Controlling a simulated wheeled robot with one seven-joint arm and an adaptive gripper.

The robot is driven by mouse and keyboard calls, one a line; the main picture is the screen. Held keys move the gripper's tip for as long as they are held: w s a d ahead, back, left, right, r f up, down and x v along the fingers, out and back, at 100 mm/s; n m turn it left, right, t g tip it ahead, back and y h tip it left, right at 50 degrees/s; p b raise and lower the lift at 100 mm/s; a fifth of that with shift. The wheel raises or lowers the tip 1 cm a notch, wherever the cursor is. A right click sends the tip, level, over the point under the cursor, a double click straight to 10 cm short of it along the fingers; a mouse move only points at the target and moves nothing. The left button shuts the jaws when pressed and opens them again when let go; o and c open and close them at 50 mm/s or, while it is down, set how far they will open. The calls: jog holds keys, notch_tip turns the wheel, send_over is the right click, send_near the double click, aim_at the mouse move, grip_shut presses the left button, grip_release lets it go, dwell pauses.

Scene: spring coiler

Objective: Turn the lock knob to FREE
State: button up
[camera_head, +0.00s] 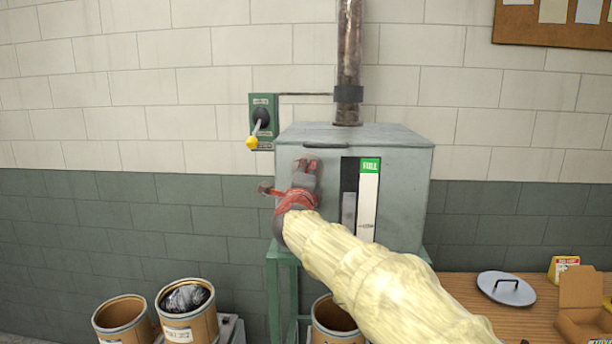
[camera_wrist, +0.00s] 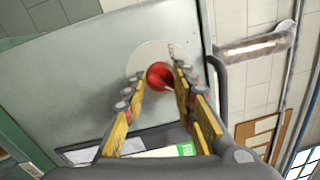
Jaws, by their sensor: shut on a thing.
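The lock knob (camera_wrist: 160,76) is a red round knob on a pale disc on the front of the grey metal cabinet (camera_head: 400,190). In the wrist view my gripper (camera_wrist: 160,82) has its two fingers on either side of the knob, shut on it. In the head view my gripper (camera_head: 306,172) reaches the upper left of the cabinet front, and my wrist and fingers hide the knob there. The markings on the disc are too small to read, so I cannot tell which position the knob points to.
A green sign reading FULL (camera_head: 370,166) tops a slot gauge right of my gripper. A green switch box with a yellow-tipped lever (camera_head: 252,142) is on the wall at left. Drums (camera_head: 124,318) stand below left. A wooden table (camera_head: 520,322) with a round lid (camera_head: 506,290) is at right.

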jog(key=shift+f, duration=0.15)
jog(key=o, duration=1.1)
jog(key=shift+o, duration=0.3)
jog(key=s, duration=1.2)
jog(key=shift+a+f, duration=0.2)
jog(key=shift+f, duration=0.15)
jog(key=shift+a, duration=0.1)
